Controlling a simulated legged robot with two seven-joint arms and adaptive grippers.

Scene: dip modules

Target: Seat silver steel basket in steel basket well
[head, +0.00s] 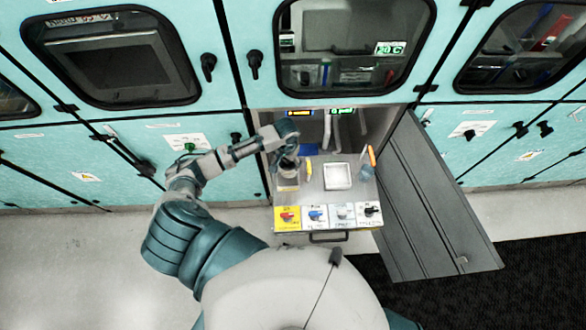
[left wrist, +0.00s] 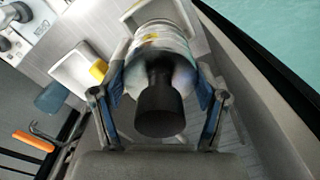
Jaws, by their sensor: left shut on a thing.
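My left gripper (head: 287,163) is over the left part of the pulled-out drawer. In the left wrist view its fingers (left wrist: 160,105) are shut on a round silver piece (left wrist: 160,42) with a black knob (left wrist: 158,108), which I take for the silver steel basket. A pale square-rimmed recess (head: 288,186) lies just below it in the head view; whether the basket touches it I cannot tell. A second white square recess (head: 338,176) lies to the right and looks empty. Which is the steel basket well is not clear from labels. My right gripper is not in view.
The drawer front carries a row of coloured panels (head: 329,216) with knobs. Orange-handled tools (head: 371,156) and a blue holder (head: 367,174) stand at the drawer's right. An open grey door (head: 430,200) stands at right. Teal cabinets (head: 180,150) line the back.

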